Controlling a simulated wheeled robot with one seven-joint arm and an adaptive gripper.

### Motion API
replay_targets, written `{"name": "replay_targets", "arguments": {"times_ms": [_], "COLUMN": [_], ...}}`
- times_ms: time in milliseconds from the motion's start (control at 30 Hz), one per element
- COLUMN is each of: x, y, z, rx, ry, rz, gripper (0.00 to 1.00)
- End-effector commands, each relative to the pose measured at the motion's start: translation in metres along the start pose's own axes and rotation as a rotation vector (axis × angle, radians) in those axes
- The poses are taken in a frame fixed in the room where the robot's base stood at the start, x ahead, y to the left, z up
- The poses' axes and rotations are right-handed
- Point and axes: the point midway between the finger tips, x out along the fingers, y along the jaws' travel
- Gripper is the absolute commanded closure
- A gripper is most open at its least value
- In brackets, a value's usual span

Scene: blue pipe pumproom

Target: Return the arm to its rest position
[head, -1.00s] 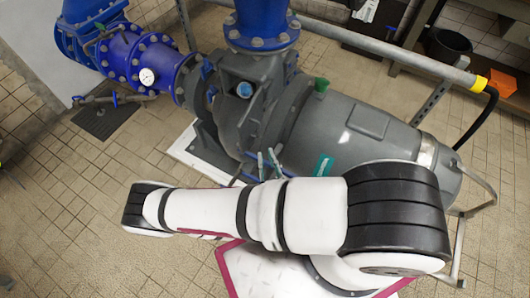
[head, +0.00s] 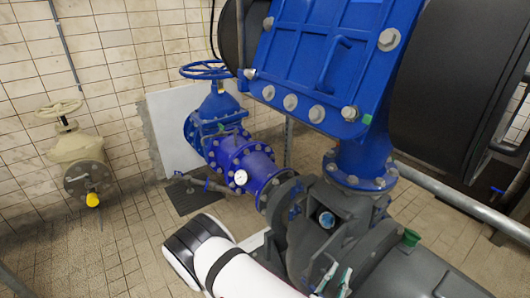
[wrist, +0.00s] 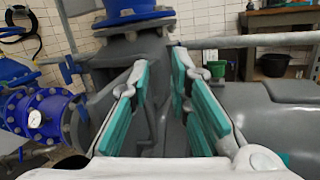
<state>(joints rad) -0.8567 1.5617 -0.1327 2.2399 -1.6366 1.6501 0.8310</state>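My gripper (wrist: 160,82) is open in the wrist view, with teal pads on its two fingers and a clear gap between them. Nothing is held. In the head view the finger tips (head: 336,278) show small at the bottom, in front of the grey pump (head: 350,228). I cannot tell whether they touch it. My white and black arm (head: 235,272) enters at the bottom edge, and most of it is out of frame. In the wrist view the grey pump casing (wrist: 262,118) lies beyond and to the right of the fingers.
A blue valve with a handwheel (head: 207,70) and a gauge (head: 240,177) stand left of the pump. A large blue flanged housing (head: 335,60) rises above it. A grey rail (head: 455,200) runs at right. A beige valve (head: 77,150) is on the left wall. Tiled floor is clear at left.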

Motion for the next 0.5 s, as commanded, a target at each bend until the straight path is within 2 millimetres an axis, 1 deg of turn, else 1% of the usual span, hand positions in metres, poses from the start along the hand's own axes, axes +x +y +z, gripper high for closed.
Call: {"name": "replay_targets", "arguments": {"times_ms": [33,200,333,500], "x": [0.007,0.023,0.03,0.035], "y": [0.002,-0.003,-0.011,-0.025], "z": [0.015,0.059,0.091,0.128], "rx": [0.028,0.097,0.152,0.235], "ry": [-0.021,-0.076,-0.103,-0.122], "rz": [-0.063,-0.268,-0.426,-0.634], "gripper": [0.82,0.82,0.82,0.82]}}
